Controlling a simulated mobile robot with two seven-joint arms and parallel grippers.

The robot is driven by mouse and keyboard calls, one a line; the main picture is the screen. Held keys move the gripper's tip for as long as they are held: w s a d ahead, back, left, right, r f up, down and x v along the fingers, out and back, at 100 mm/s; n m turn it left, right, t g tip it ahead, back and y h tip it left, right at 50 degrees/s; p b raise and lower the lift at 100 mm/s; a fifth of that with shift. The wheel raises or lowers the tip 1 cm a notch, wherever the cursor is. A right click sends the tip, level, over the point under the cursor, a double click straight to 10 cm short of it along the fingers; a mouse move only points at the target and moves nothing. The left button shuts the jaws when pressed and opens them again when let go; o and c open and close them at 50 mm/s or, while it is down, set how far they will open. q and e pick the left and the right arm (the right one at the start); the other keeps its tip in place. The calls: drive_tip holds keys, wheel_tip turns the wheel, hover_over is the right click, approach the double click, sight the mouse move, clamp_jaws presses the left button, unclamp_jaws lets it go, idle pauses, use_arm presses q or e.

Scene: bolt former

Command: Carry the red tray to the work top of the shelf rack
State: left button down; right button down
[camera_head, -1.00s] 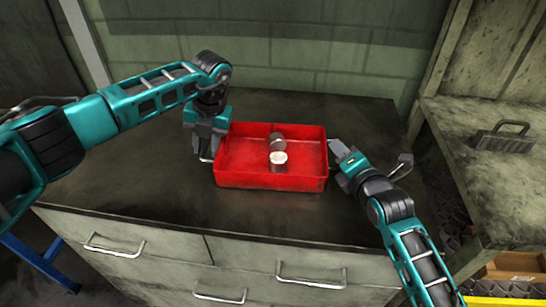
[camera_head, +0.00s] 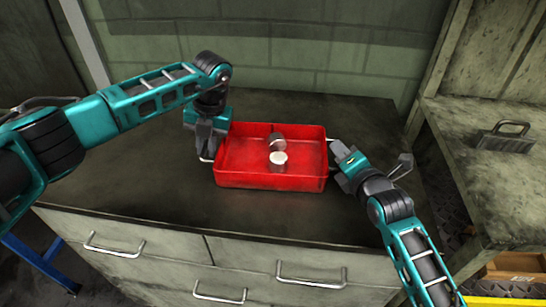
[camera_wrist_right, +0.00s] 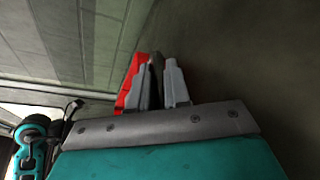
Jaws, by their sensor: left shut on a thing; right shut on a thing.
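The red tray (camera_head: 240,178) sits on the dark counter top in the head view, with two small cylindrical metal pieces (camera_head: 278,157) in it. My left gripper (camera_head: 208,155) is shut on the tray's left wall. My right gripper (camera_head: 332,150) is shut at the tray's right wall. In the right wrist view the right gripper's fingers (camera_wrist_right: 158,88) are close together beside the red tray edge (camera_wrist_right: 128,82). The shelf rack's work top (camera_head: 465,150) is at the right.
A grey metal block with a handle (camera_head: 507,138) stands on the rack's work top. The dark counter (camera_head: 130,185) is clear around the tray. Drawers with handles (camera_head: 312,275) are below its front edge. A gap separates counter and rack.

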use_arm(q)
drive_tip(key=shift+w+r, duration=0.1)
drive_tip(key=shift+r, duration=0.15)
use_arm(e)
drive_tip(key=shift+r, duration=0.3)
